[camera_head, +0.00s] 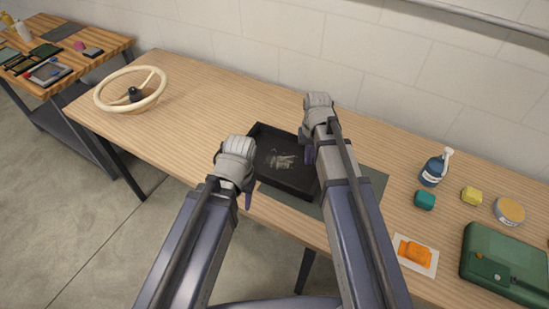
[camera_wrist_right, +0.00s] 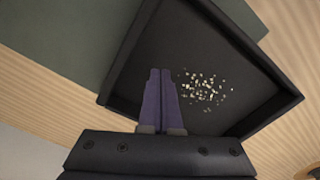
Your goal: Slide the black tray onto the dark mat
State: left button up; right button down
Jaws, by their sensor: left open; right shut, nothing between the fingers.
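The black tray (camera_head: 268,177) lies on the wooden table in the head view, with small pale bits (camera_head: 283,160) loose inside it. Its right part overlaps the dark mat (camera_head: 371,185), which extends to the right of it. My right gripper (camera_head: 309,154) is shut and empty at the tray's right side; in the right wrist view its fingers (camera_wrist_right: 161,98) are together over the tray (camera_wrist_right: 215,55), with the mat (camera_wrist_right: 70,45) at the left. My left gripper (camera_head: 248,196) is open at the tray's left front; whether it touches the tray is unclear.
A steering wheel (camera_head: 158,93) lies at the table's left. Table between wheel and tray is clear.

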aim_at(307, 173)
jog(key=shift+f, duration=0.15)
dwell(0.3)
jog(key=shift+f+b, duration=2.15)
jog(key=shift+b, duration=0.15)
jog(key=shift+r+p, duration=0.35)
jog(key=shift+p, duration=0.05)
jog(key=shift+s+d, duration=0.1)
jog(key=shift+s+d, duration=1.95)
jog(key=shift+d, duration=0.7)
jog(key=shift+s+d, duration=1.9)
jog(key=shift+d, duration=0.75)
jog(key=shift+s+d, duration=1.95)
jog(key=shift+d, duration=0.7)
jog(key=shift+w+a, duration=0.15)
jog(key=shift+w+a, duration=0.35)
jog(key=shift+a, duration=0.15)
jog(key=shift+r, duration=0.1)
